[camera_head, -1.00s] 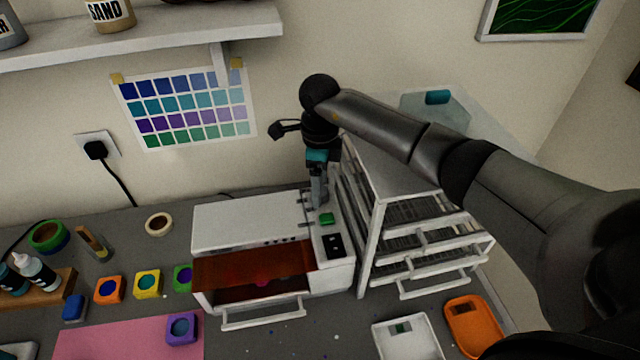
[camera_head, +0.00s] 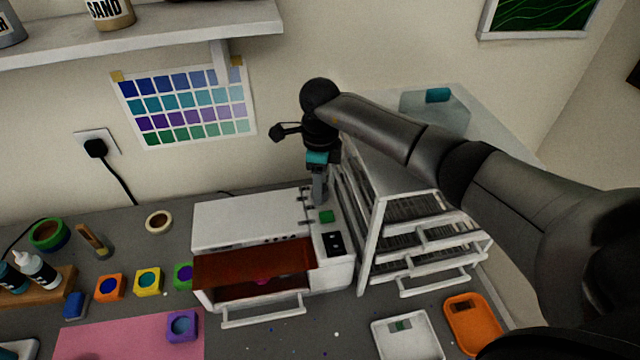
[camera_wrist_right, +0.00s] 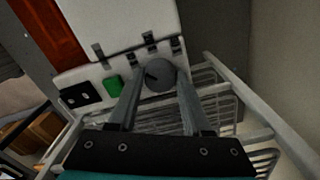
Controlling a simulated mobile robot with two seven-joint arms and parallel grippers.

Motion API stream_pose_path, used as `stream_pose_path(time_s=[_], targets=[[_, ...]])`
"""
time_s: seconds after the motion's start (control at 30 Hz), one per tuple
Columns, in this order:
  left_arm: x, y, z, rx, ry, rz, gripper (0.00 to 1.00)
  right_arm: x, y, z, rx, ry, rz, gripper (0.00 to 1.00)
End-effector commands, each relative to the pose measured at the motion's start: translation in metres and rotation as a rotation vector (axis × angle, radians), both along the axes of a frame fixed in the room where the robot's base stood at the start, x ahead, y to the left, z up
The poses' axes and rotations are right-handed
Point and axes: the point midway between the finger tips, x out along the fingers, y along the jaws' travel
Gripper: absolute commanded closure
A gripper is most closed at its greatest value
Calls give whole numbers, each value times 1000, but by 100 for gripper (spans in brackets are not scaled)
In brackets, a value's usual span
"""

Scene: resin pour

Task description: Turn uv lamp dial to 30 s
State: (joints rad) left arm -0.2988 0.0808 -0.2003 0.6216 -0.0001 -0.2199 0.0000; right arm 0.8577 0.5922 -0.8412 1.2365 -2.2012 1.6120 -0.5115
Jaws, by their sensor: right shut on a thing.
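The UV lamp (camera_head: 245,222) is a white box on the bench with a red-orange front door. Its control strip on the right side has a green button (camera_head: 327,216) and a dark switch panel (camera_head: 332,244). My right gripper (camera_head: 319,203) points down at the rear of this strip. In the right wrist view the grey round dial (camera_wrist_right: 160,78) sits between the fingertips of my right gripper (camera_wrist_right: 158,84), which is shut on it. A dark pointer mark shows at the dial's left part. No scale numbers are readable. My left gripper is not in view.
A white drawer rack (camera_head: 368,240) stands close to the lamp's right side. A white tray (camera_head: 408,345) and an orange tray (camera_head: 474,325) lie in front of it. Small coloured moulds and a pink mat (camera_head: 125,340) lie to the left. A shelf (camera_head: 200,35) hangs above left.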

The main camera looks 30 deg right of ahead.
Motion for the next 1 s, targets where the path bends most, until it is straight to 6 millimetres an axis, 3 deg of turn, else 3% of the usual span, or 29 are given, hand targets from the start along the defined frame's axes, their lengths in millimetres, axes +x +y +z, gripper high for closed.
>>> stream_pose_path(time_s=[0.13, 0.57, 1.0], targets=[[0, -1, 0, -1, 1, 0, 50, 0, 0, 0, 0, 0, 0, 100], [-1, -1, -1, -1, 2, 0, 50, 0, 0, 1, 1, -1, -73, 100], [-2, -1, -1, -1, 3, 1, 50, 0, -1, 1, -1, -1, -431, 100]])
